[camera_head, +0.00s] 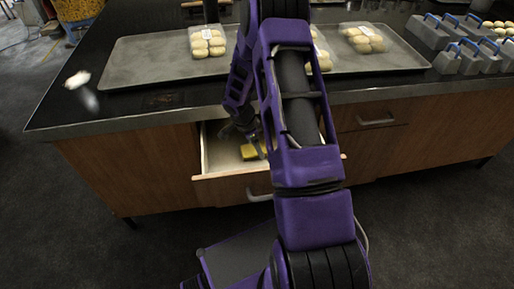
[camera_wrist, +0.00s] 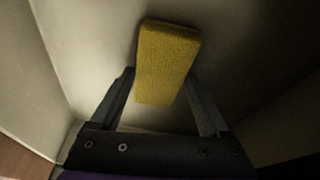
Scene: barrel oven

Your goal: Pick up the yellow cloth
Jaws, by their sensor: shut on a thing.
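The yellow cloth (camera_wrist: 167,58) is a folded, block-like piece with a rough surface. In the wrist view it sits between the two fingers of my gripper (camera_wrist: 162,92), which are shut on its sides. In the head view the cloth (camera_head: 250,152) shows as a small yellow patch inside the open drawer (camera_head: 229,190). My gripper reaches down into that drawer, and my purple arm hides part of it. I cannot tell whether the cloth touches the drawer floor.
The drawer walls stand close around my gripper. The dark counter (camera_head: 150,115) overhangs above, with a large metal tray (camera_head: 150,62) and bagged dough balls (camera_head: 207,41) on it. A shut drawer (camera_head: 372,120) is to the right. Grey blocks with blue handles (camera_head: 447,60) stand at the right.

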